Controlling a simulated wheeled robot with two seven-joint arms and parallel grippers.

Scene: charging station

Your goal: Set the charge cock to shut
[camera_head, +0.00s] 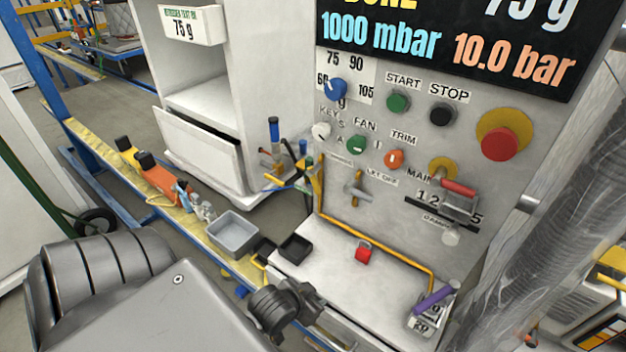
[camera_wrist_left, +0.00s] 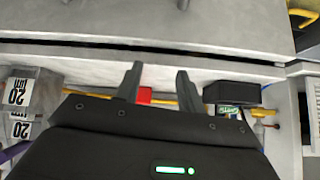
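My left gripper (camera_head: 288,298) is dark grey and low at the front edge of the panel's shelf, below and apart from the cock. In the left wrist view the left gripper (camera_wrist_left: 160,72) has its two fingers spread, with nothing held between them. My right gripper is in neither view.
A red padlock-like block (camera_head: 363,252) lies on the white shelf (camera_head: 335,278); its red also shows behind the fingers (camera_wrist_left: 145,95). A yellow pipe (camera_head: 400,262) borders the shelf. A black tray (camera_head: 295,247) is at left, a purple handle (camera_head: 435,297) at right. Knobs and a red stop button (camera_head: 501,144) sit above.

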